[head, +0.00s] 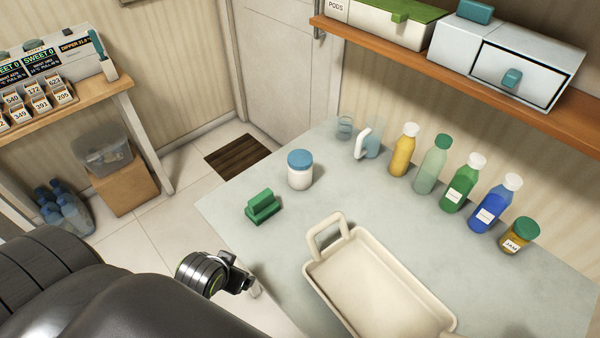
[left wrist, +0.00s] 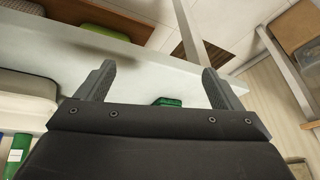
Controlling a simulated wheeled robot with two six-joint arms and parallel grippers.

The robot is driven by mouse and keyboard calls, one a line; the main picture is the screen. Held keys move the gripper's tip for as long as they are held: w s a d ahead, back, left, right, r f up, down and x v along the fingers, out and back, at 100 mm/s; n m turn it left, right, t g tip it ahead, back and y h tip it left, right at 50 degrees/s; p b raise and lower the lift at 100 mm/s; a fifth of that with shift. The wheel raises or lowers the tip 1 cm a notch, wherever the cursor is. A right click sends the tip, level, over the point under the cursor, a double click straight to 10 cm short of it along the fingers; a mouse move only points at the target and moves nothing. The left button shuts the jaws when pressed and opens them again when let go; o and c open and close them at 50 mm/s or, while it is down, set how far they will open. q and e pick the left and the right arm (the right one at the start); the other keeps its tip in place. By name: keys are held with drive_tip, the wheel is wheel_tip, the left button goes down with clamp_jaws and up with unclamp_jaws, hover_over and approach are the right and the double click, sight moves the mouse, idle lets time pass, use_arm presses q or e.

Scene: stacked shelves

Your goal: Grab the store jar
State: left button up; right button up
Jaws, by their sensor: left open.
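A white jar with a blue lid (head: 300,170) stands upright on the pale counter (head: 235,215), towards its back left. A smaller jar labelled JAM with a green lid (head: 519,236) stands at the right end of a row of bottles. The frames do not show which one is called the store jar. My left gripper (head: 250,287) is at the counter's front left edge, apart from both jars. In the left wrist view its two fingers (left wrist: 157,84) are spread with nothing between them. My right gripper is not in view.
A green block-like object (head: 263,206) lies between my left gripper and the white jar. A cream tray with a raised handle (head: 327,236) fills the front middle. Several bottles (head: 460,188) line the back. A wooden shelf (head: 470,75) overhangs the counter's back right.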

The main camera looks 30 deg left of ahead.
sight(297, 165)
use_arm(q)
drive_tip(key=w+d+r+t, duration=0.1)
drive_tip(key=w+r+t, duration=0.35)
drive_tip(key=w, duration=0.55)
drive_tip(key=w+d+r+t, duration=0.1)
drive_tip(key=w+r+t, duration=0.35)
drive_tip(key=w, duration=0.65)
drive_tip(key=shift+n, duration=0.3)
drive_tip(key=p+x, duration=0.1)
drive_tip(key=x, duration=1)
drive_tip(key=shift+w+a+f, duration=0.1)
drive_tip(key=shift+w+f, duration=0.05)
drive_tip(key=shift+w, duration=0.1)
drive_tip(key=shift+w+a+p, duration=0.15)
drive_tip(key=shift+w+p, duration=0.35)
drive_tip(key=shift+w, duration=0.05)
drive_tip(key=shift+x, duration=2.1)
drive_tip(key=shift+a+f, duration=0.1)
drive_tip(key=shift+c, duration=0.3)
drive_tip(key=shift+s, duration=0.1)
drive_tip(key=c, duration=1.3)
